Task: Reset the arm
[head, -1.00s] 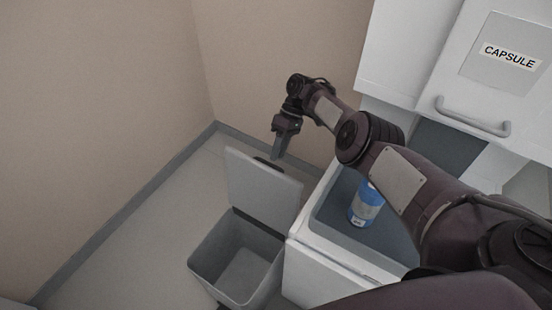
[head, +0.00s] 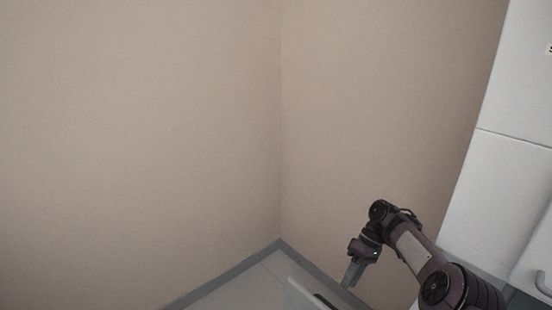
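My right arm reaches in from the lower right corner of the head view. Its gripper (head: 352,275) points down near the bottom edge, just above and right of the top of a grey bin lid (head: 303,296). I cannot tell whether its fingers are open or shut, and I see nothing held in it. A small gap seems to lie between the fingertips and the lid. My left gripper is out of view.
White cabinets (head: 508,100) stand along the right side, with part of a handle (head: 544,283) at the edge. Beige walls (head: 140,140) meet in a corner at the middle. A strip of floor (head: 245,290) shows below.

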